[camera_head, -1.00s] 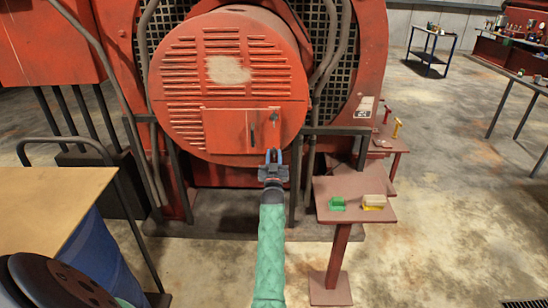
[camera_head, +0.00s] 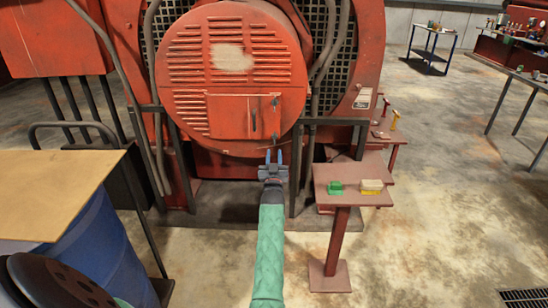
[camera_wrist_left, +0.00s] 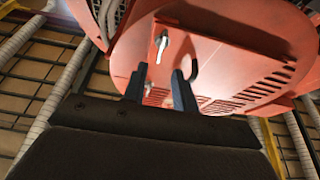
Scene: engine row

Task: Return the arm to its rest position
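My left arm comes up from the bottom of the head view. Its gripper (camera_head: 274,154) has two blue fingers standing apart with nothing between them. The gripper is just below a small hatch door (camera_head: 228,118) on the round red engine cover (camera_head: 190,75), apart from it as far as I can tell. In the left wrist view the open fingers (camera_wrist_left: 160,88) point toward the red cover (camera_wrist_left: 235,55). A silver latch (camera_wrist_left: 161,45) and a dark curved handle (camera_wrist_left: 191,67) show beyond the fingertips. My right gripper is not in view.
A red pedestal table (camera_head: 328,173) holds a green block (camera_head: 337,188) and a pale yellow block (camera_head: 371,186), right of the gripper. A wooden top (camera_head: 55,190) over a blue drum (camera_head: 100,255) is at the left. Floor (camera_head: 440,200) at the right is clear.

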